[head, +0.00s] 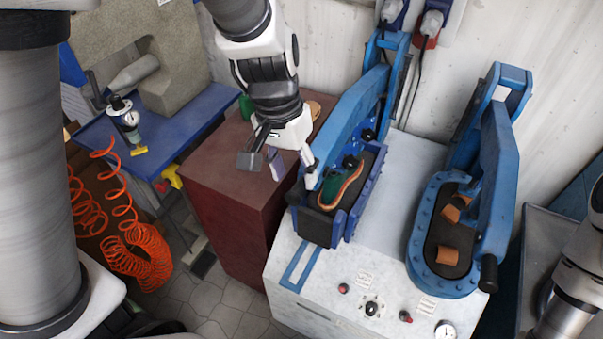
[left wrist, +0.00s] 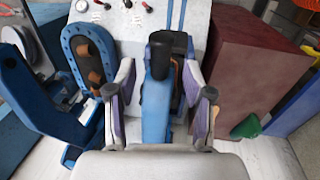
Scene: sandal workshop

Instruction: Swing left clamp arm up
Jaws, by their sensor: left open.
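The left clamp arm (head: 352,108) is a long blue bar on the left press station of the white machine. It slopes down toward the front over a green and tan sandal (head: 330,190) in the blue holder (head: 317,227). In the left wrist view the left clamp arm (left wrist: 156,112) ends in a black handle (left wrist: 160,50). My left gripper (head: 292,168) is open at the front end of the arm. In the left wrist view its fingers (left wrist: 158,80) stand on both sides of the bar and handle, with visible gaps. My right gripper is out of view.
The right station has its own blue clamp arm (head: 498,175) and tan straps (head: 446,255). A dark red cabinet (head: 228,190) stands left of the machine (head: 385,280). Buttons and a gauge (head: 445,329) line its front. Orange coiled hoses (head: 135,255) hang farther left.

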